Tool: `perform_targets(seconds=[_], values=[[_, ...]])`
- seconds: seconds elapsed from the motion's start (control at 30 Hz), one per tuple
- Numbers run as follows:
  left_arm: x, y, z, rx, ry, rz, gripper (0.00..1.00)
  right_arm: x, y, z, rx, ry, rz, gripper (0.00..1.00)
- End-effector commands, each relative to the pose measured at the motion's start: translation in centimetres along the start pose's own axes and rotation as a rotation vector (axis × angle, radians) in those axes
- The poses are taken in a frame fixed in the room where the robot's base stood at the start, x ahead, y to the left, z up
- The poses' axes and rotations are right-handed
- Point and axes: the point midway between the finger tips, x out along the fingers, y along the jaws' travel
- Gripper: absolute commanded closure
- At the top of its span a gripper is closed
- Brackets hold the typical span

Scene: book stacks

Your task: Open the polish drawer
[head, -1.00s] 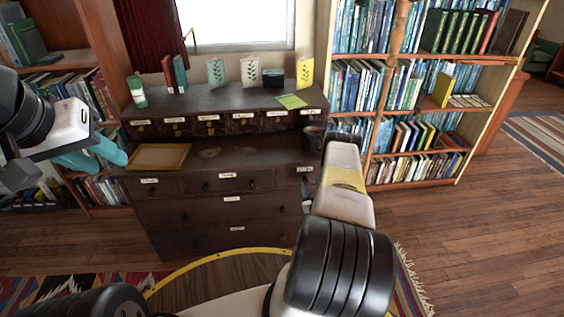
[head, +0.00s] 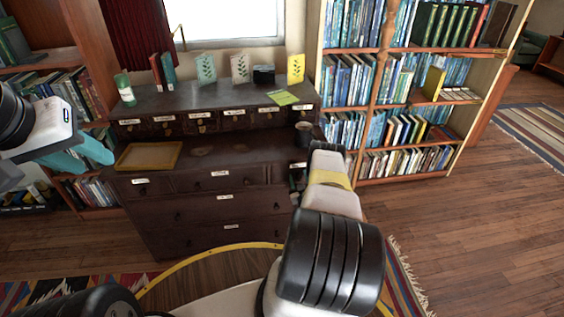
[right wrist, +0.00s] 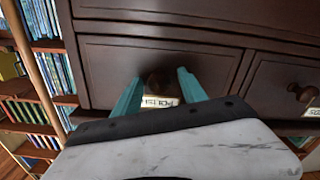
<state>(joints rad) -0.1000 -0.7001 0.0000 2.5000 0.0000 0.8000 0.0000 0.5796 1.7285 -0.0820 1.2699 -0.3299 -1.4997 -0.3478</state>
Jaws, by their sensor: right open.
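The polish drawer (right wrist: 118,62) is a dark brown wooden front in the right wrist view, and it looks shut. Its white label (right wrist: 160,102) reads POLISH upside down there. A round dark knob (right wrist: 159,80) sits beside the label. My right gripper (right wrist: 161,76) is open, with one teal finger on each side of the knob; I cannot tell if they touch it. In the head view my right forearm and wrist hide most of this drawer, at the right end of the dark dresser (head: 190,207). My left gripper (head: 92,152) hangs left of the dresser; its finger gap is unclear.
A yellow-rimmed tray (head: 148,155), a dark cup (head: 304,133) and a green card (head: 283,97) are on the dresser. Bookcases flank it. Another knobbed drawer (right wrist: 285,92) adjoins in the wrist view. Wooden floor (head: 450,200) is clear at the right.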

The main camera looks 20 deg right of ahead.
Motion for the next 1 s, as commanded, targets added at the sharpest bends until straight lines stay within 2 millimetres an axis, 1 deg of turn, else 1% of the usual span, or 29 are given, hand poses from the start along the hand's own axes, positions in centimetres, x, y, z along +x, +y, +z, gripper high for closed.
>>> perform_targets(seconds=[0.1, 0.13, 0.17, 0.2, 0.27, 0.3, 0.37, 1.0], values=[[0.00, 0.00, 0.00, 0.000, 0.000, 0.000, 0.64, -0.01, -0.01, -0.01, 0.000, 0.000, 0.000, 0.50], [0.00, 0.00, 0.00, 0.000, 0.000, 0.000, 0.64, -0.01, -0.01, -0.01, 0.000, 0.000, 0.000, 0.54], [0.00, 0.00, 0.00, 0.000, 0.000, 0.000, 0.64, -0.01, -0.01, -0.01, 0.000, 0.000, 0.000, 0.60], [0.00, 0.00, 0.00, 0.000, 0.000, 0.000, 0.64, -0.02, -0.01, -0.01, 0.000, 0.000, 0.000, 0.68], [0.00, 0.00, 0.00, 0.000, 0.000, 0.000, 0.64, -0.02, 0.00, -0.02, 0.000, 0.000, 0.000, 0.80], [0.00, 0.00, 0.00, 0.000, 0.000, 0.000, 0.64, -0.02, 0.00, -0.02, 0.000, 0.000, 0.000, 0.88], [0.00, 0.00, 0.00, 0.000, 0.000, 0.000, 0.64, -0.02, 0.00, -0.02, 0.000, 0.000, 0.000, 1.00], [0.00, 0.00, 0.00, 0.000, 0.000, 0.000, 0.64, -0.03, 0.00, -0.04, 0.000, 0.001, 0.000, 1.00]])
